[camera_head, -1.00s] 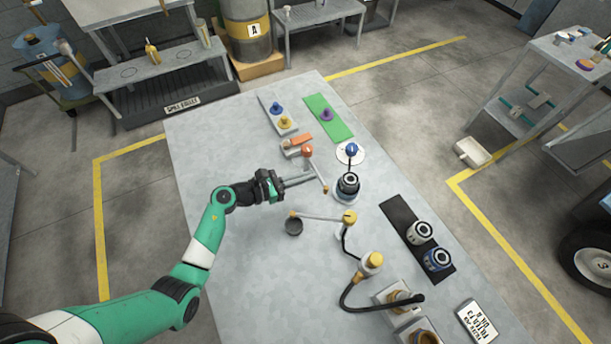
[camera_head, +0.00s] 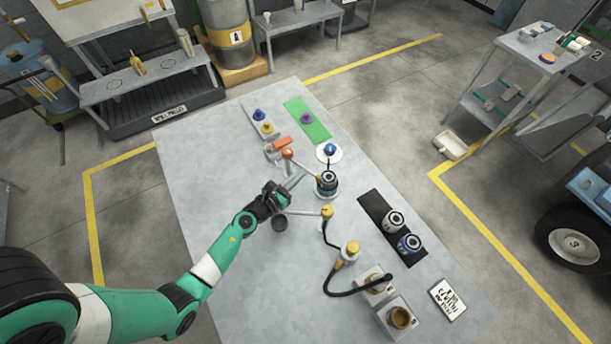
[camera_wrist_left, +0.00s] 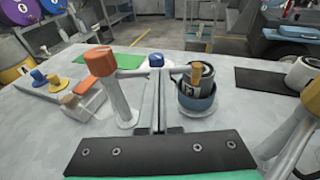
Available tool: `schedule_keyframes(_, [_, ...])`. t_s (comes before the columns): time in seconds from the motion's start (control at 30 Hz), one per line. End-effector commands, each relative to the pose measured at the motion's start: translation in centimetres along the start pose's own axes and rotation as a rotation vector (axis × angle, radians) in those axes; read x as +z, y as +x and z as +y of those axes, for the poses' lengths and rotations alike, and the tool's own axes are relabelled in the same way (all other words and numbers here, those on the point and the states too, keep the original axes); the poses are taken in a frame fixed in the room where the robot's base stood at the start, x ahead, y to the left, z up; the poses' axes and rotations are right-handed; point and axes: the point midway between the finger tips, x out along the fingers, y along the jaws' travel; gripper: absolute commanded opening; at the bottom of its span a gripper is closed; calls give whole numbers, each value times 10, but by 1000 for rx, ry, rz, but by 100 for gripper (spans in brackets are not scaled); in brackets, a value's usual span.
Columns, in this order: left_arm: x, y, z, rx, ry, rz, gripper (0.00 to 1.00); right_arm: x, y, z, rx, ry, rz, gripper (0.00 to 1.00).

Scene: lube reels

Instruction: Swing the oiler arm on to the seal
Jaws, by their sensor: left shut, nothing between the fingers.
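An orange-capped post (camera_head: 287,154) carries a thin grey swing arm (camera_head: 303,166) with a yellow tip. In the left wrist view the orange cap (camera_wrist_left: 100,60) is left of my fingers, and the arm's yellow tip (camera_wrist_left: 198,74) overlaps the dark filter (camera_wrist_left: 208,85) in a blue-grey cup (camera_wrist_left: 196,106). The filter (camera_head: 327,184) also shows in the head view. I cannot tell whether the tip rests on its seal. My left gripper (camera_head: 300,179) is shut and empty, its fingers (camera_wrist_left: 158,100) close to the arm between post and filter; contact is unclear. My right gripper is not in view.
A yellow-knobbed post (camera_head: 327,211) has another arm reaching over a dark cup (camera_head: 280,222) near my left gripper. A blue knob on a white disc (camera_head: 329,152) stands behind the filter. Two filters lie on a black mat (camera_head: 378,212). The table's left side is clear.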

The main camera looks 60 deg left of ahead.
Motion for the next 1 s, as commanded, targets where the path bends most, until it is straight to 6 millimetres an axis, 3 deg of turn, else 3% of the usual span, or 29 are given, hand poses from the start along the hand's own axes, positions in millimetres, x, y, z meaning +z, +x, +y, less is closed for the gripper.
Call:
schedule_keyframes(0.43, [2, 13, 4, 13, -2, -1, 0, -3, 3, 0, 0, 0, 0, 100])
schedule_keyframes(1.0, [3, 14, 3, 12, -2, -1, 0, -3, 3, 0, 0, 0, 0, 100])
